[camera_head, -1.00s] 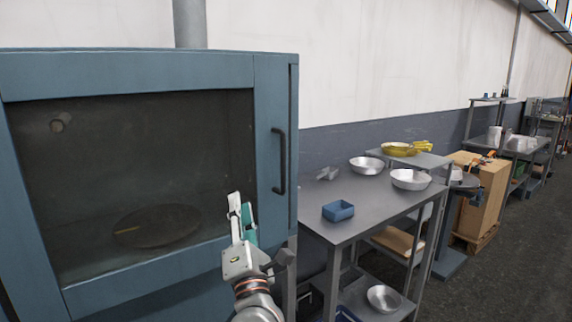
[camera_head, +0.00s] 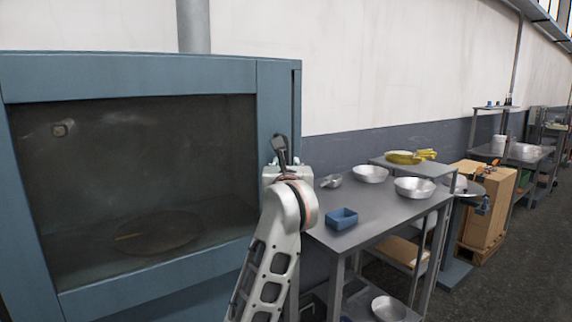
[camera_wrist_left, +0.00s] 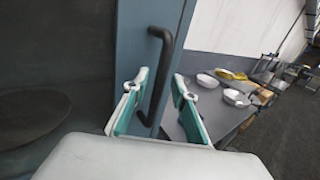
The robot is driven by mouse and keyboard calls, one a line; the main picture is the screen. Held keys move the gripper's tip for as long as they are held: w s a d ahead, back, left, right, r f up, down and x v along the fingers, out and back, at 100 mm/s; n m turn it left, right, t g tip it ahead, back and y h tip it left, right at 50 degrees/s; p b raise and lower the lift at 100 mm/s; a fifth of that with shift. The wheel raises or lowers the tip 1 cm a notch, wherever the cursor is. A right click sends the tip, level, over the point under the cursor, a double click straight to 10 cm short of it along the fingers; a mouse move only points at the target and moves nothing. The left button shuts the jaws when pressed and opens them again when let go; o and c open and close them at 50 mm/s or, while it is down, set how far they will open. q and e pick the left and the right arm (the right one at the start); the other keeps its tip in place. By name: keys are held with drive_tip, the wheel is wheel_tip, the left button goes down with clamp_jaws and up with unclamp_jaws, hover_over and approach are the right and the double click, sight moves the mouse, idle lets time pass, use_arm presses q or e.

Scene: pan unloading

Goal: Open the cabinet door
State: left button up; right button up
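The blue cabinet (camera_head: 128,72) fills the left of the head view. Its door, with a dark window (camera_head: 130,180), looks closed. In the left wrist view the black bar handle (camera_wrist_left: 163,60) stands upright on the blue door frame (camera_wrist_left: 140,35). My left gripper (camera_wrist_left: 160,77) is open, with one finger on each side of the handle's lower part. I cannot tell whether they touch. In the head view my left wrist hides the fingers and much of the handle. My right gripper is in neither view.
A round pan (camera_head: 157,232) shows dimly behind the window. A grey table (camera_head: 365,215) close on the right bears a blue box (camera_head: 342,218) and metal bowls (camera_head: 415,187).

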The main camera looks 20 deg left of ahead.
use_arm(q)
drive_tip(key=shift+x, duration=1)
drive_tip(key=shift+c, duration=0.4)
clamp_jaws()
